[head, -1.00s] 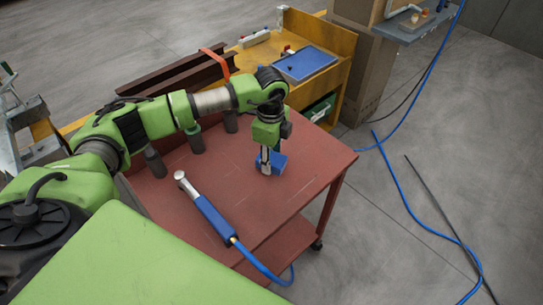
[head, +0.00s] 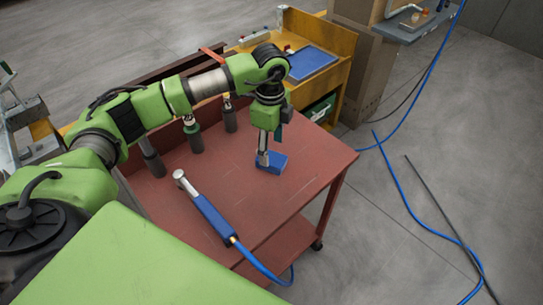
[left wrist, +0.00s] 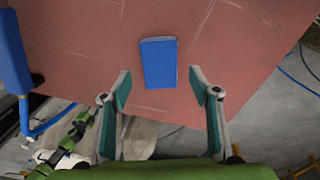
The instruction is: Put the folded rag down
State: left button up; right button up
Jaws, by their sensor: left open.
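The folded rag (head: 277,163) is a small blue block-like bundle lying flat on the red cart top (head: 235,180), near its right side. In the left wrist view the rag (left wrist: 158,63) shows whole, as a blue rectangle on the red surface. My left gripper (head: 262,163) points down just over the rag's left part in the head view. In the left wrist view its two fingers (left wrist: 160,86) stand wide apart, one to each side of the rag's near end, with clear gaps. My right gripper is in neither view.
A blue-handled tool (head: 212,217) with a metal head lies on the cart, its blue hose running off the front edge. Several dark bottles (head: 195,137) stand along the cart's back left. A yellow bench (head: 335,48) with a blue mat stands behind.

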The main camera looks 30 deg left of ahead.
aim_at(271, 158)
pick_arm(q)
notch_tip(271, 158, up, 7)
jog(key=shift+r+b, duration=0.15)
jog(key=shift+b, duration=0.25)
